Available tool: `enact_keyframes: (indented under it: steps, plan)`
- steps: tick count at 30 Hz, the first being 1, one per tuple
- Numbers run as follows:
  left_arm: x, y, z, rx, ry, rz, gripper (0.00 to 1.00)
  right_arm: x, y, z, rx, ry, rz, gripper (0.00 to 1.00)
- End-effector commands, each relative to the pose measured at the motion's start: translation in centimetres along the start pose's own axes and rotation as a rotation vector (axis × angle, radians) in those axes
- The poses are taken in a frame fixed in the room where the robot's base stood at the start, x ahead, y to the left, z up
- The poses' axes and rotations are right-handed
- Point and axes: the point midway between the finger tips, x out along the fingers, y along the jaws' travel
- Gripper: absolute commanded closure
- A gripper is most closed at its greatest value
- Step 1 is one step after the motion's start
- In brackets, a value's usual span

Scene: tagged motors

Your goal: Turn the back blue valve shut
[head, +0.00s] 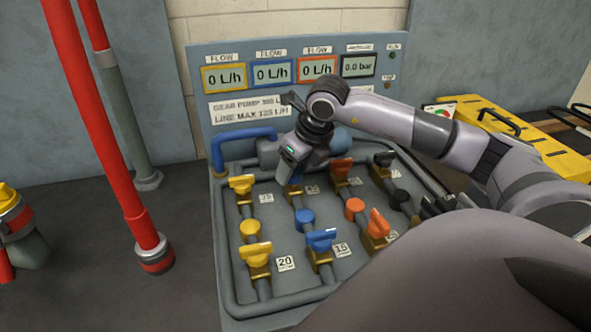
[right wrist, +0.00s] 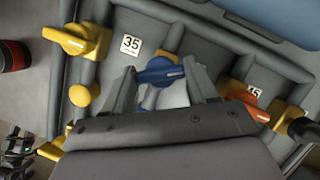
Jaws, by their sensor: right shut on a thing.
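The back blue valve (right wrist: 160,72) shows in the right wrist view as a blue handle with a white mark, lying crosswise between my fingers. In the head view my gripper hides most of it, and only a bit of blue (head: 296,180) shows below. My right gripper (head: 287,172) reaches down over it and is shut on its handle; its fingers (right wrist: 160,66) also flank the handle in the wrist view. The front blue valve (head: 321,239) stands nearer on the same line, past a round blue part (head: 305,217). The blue flow display (head: 272,72) reads 0 L/h.
Yellow valves (head: 242,184) stand left of the blue line. Orange valves (head: 341,170) and a black valve (head: 383,160) stand to the right. The display panel (head: 230,132) rises behind. Red pipes (head: 115,150) stand left, and a yellow case (head: 530,140) lies right.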

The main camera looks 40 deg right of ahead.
Motion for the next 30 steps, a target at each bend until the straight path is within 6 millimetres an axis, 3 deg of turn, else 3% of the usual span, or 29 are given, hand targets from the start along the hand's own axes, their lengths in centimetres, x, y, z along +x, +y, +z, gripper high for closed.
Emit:
enact_keyframes:
  steps: [15,30]
  plan:
    - [0.64,0.48,0.22,-0.007,0.004,0.012,0.38,-0.05,0.24,0.17,0.384,-0.004,-0.159,0.73]
    - [0.78,0.44,0.40,-0.006,0.001,0.013,0.38,-0.09,0.26,0.18,0.512,-0.001,-0.211,0.73]
